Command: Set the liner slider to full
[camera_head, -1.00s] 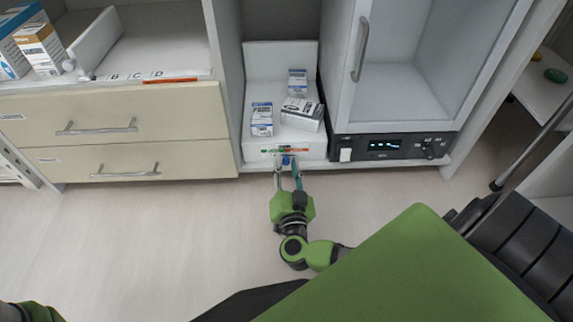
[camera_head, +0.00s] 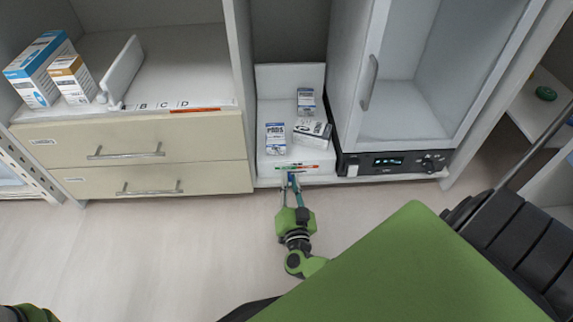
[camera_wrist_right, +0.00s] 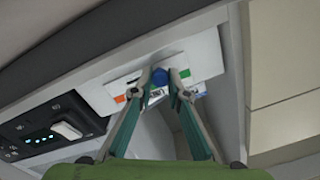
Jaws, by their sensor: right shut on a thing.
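A small blue slider knob (camera_head: 291,177) is on the front edge of a white bin, below a strip with green and red-orange marks (camera_head: 303,167). I cannot read any "full" or "liner" wording. My right gripper (camera_head: 291,182) reaches up from below and is shut on the knob. In the right wrist view the blue knob (camera_wrist_right: 159,77) sits between the fingertips of the right gripper (camera_wrist_right: 161,84). There an orange mark shows to its left and a green one closer on its right. Only a green part of my left arm shows at the bottom left corner.
Several boxes, including a pads box (camera_head: 276,138), stand in the white bin (camera_head: 268,80). A black control panel (camera_head: 398,162) under a glass-doored cabinet is just right of it. Beige drawers (camera_head: 130,140) are on the left. The floor in front is clear.

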